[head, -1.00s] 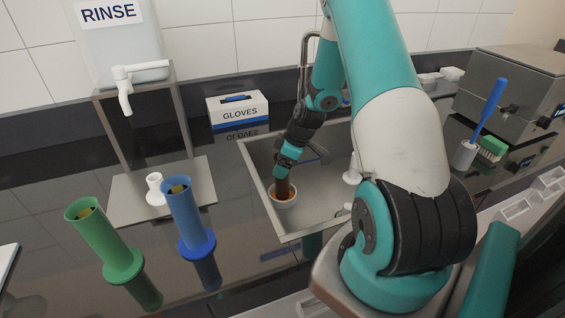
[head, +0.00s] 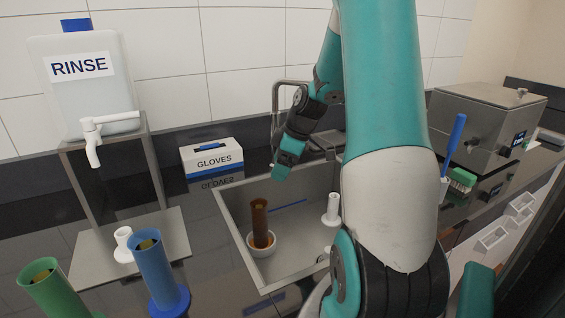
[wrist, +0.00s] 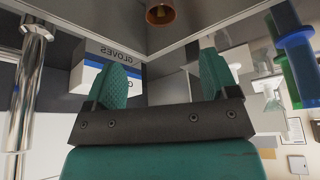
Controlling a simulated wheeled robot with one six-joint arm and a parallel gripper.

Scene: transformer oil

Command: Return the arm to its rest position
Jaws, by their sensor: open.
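My gripper (head: 279,174) is open and empty in the head view, above the sink's back part. In the wrist view its two teal fingers (wrist: 165,78) stand wide apart with nothing between them. A brown cylinder (head: 260,222) stands upright in a small white bowl (head: 262,246) in the left part of the sink, below and apart from my gripper. The brown cylinder also shows at the top of the wrist view (wrist: 160,13). My teal and white arm covers the right part of the sink in the head view.
The faucet (head: 277,105) rises close behind my gripper. A white cylindrical piece (head: 332,209) is in the sink (head: 225,215). A gloves box (head: 212,160), rinse tank (head: 85,85), blue cylinder (head: 155,270) and green cylinder (head: 55,290) stand left. A metal box (head: 480,125) stands right.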

